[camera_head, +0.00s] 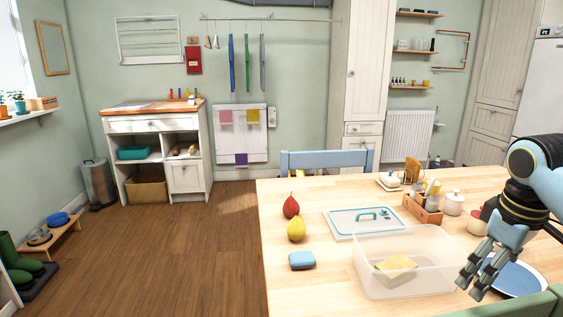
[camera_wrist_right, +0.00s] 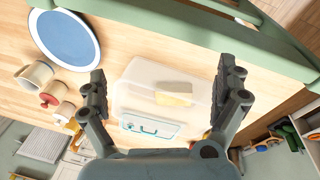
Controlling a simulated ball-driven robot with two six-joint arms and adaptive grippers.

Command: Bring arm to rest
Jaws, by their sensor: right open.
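My right gripper (camera_head: 482,270) is over the right part of the wooden table (camera_head: 340,295), beside the clear plastic box and above a blue plate (camera_head: 515,278). In the right wrist view the gripper (camera_wrist_right: 168,82) has its fingers spread wide with nothing between them close by. The clear box (camera_head: 372,284) and the yellow block (camera_head: 396,262) inside it show beyond the fingers in the right wrist view. My left gripper is in neither view.
A wooden caddy (camera_head: 423,212) stands behind. A blue chair (camera_head: 327,160) is at the far side.

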